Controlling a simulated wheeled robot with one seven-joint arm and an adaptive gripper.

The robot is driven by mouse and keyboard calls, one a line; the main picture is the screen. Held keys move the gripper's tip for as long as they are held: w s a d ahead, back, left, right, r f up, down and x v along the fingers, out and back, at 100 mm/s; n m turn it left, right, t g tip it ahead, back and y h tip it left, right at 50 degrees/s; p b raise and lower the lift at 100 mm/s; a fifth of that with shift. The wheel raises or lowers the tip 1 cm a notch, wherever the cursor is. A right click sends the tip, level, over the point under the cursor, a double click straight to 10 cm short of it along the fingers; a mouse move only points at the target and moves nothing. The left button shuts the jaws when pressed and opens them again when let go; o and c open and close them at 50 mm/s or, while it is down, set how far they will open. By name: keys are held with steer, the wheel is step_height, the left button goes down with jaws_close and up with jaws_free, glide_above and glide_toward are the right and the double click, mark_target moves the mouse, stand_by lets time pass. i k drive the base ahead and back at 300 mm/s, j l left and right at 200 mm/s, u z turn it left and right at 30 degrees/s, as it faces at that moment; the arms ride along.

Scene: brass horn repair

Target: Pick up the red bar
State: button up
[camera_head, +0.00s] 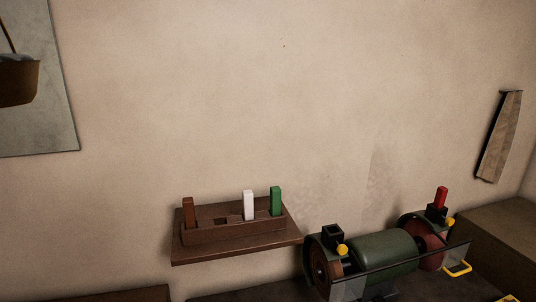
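The red bar (440,197) stands upright in a small black holder (437,213) on top of the right end of a green bench grinder (385,256). Its lower part is hidden in the holder. The red bar is apart from the other bars, which stand in a wooden rack to the left. My gripper is not in view.
A wall shelf (236,253) carries a wooden rack (232,234) with a brown bar (188,213), a white bar (248,205) and a green bar (275,201). The grinder's left black holder (333,234) looks empty. A wooden box-like surface (500,245) lies right of the grinder.

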mark_target(441, 194)
steer(key=l, duration=0.7)
steer(key=i+l, duration=0.15)
steer(key=l, duration=1.3)
steer(key=i+l+z, duration=0.1)
steer(key=l, duration=0.65)
